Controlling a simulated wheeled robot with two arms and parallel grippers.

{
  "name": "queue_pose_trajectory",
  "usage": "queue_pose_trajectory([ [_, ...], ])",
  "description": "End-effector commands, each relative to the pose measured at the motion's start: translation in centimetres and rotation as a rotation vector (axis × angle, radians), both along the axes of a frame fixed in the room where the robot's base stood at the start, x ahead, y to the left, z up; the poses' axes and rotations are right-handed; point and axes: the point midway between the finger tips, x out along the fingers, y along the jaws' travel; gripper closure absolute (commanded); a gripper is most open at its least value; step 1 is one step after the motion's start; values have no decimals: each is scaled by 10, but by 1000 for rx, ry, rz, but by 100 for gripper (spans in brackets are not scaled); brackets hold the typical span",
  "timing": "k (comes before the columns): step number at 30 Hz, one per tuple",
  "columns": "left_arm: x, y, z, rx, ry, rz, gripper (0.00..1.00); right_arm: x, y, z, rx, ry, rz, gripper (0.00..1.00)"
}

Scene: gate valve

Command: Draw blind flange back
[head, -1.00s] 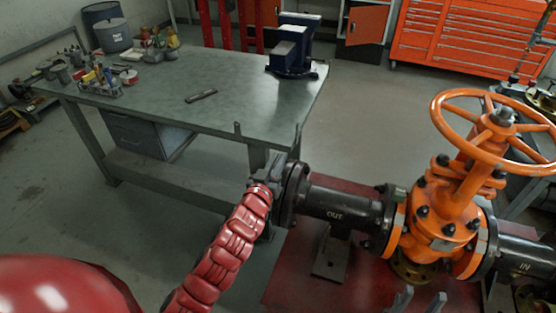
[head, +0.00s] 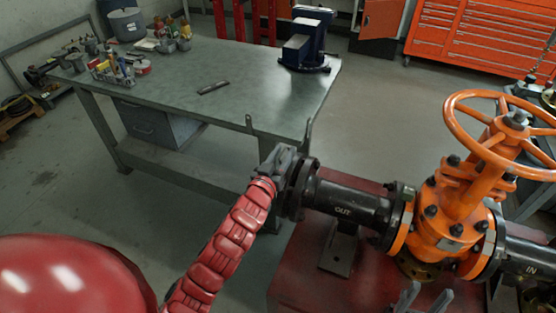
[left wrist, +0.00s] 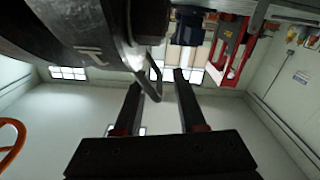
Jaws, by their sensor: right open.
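The black blind flange (head: 290,198) is at the left end of the black pipe marked OUT (head: 345,207), close against the pipe's end flange. Whether a thin gap separates them, I cannot tell. My left gripper (head: 279,128) is at the outer face of the blind flange, its two fingers spread apart. In the left wrist view a thin bent handle (left wrist: 153,83) lies between the open fingers (left wrist: 158,82), near a large dark round part at upper left. My right gripper (head: 423,295) shows at the bottom edge, open and empty, below the orange gate valve (head: 452,222).
The grey workbench (head: 225,100) stands behind my left gripper, with a blue vise (head: 305,45) and small tools on it. The orange handwheel (head: 480,115) rises above the valve. A red base (head: 300,275) lies under the pipe. Open floor lies left of it.

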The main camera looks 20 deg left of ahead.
Motion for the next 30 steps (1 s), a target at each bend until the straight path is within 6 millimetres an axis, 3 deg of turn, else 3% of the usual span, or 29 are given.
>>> queue_pose_trajectory([
  [7, -30, 2, -2, -1, 0, 1, 60, 0, 0, -4, 0, 0, 0, 50],
  [17, -112, 8, -1, -1, 5, 7, 60, 0, 0, -2, 0, 0, 0, 50],
  [22, -141, 9, 3, -4, 10, 6, 60, 0, 0, 24, 0, -1, 0, 50],
  [30, -170, 10, 1, -1, 4, 4, 60, 0, 0, 37, 0, 0, 0, 50],
])
